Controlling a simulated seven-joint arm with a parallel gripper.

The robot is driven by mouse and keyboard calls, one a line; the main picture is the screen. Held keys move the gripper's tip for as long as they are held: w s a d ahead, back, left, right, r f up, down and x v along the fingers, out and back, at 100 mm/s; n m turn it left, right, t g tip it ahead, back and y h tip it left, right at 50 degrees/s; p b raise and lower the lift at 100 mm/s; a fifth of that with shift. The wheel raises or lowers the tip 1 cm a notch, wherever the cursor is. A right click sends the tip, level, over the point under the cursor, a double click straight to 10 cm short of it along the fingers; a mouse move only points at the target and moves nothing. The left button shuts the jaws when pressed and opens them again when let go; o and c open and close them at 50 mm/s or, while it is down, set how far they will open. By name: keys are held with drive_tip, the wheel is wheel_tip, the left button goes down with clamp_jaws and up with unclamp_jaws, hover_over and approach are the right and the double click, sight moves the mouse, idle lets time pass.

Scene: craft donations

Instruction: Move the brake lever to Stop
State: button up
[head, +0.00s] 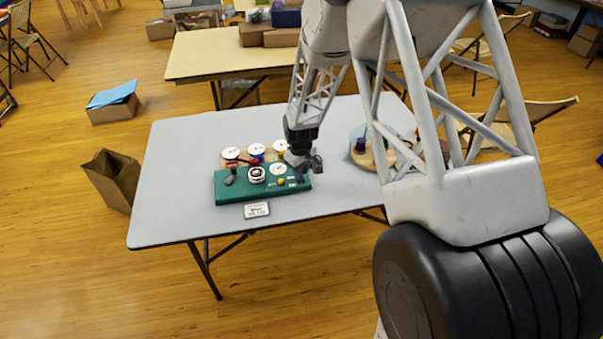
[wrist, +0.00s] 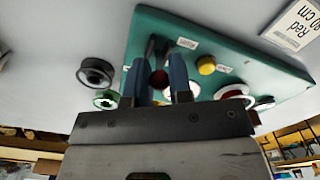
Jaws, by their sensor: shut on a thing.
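The green winder box (head: 240,193) lies on the grey table. My gripper (head: 310,165) is over the box's right end. In the wrist view, my gripper's blue fingers (wrist: 160,72) are on either side of the brake lever, whose dark red knob (wrist: 158,79) shows between them; the gripper is shut on it. A dark lever base (wrist: 158,46) and a small white label (wrist: 187,43) sit beside the fingers, the label too small to read surely. The gripper hides the lever in the head view, and I cannot tell its exact position.
The box also carries a yellow knob (head: 281,182), a white dial (head: 278,169) and a dark-handled lever (head: 231,176). Spools with white tops (head: 231,153) stand behind it. A card reading "Red" (head: 256,210) lies in front. A round wooden-based stand (head: 362,158) is at the right.

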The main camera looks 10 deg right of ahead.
drive_tip(key=shift+w, duration=0.85)
drive_tip(key=shift+w, duration=0.2)
drive_tip(key=shift+w+f, duration=0.2)
drive_tip(key=shift+w, duration=0.2)
drive_tip(key=o, duration=0.6)
drive_tip(key=shift+o, duration=0.2)
drive_tip(key=shift+r, duration=0.1)
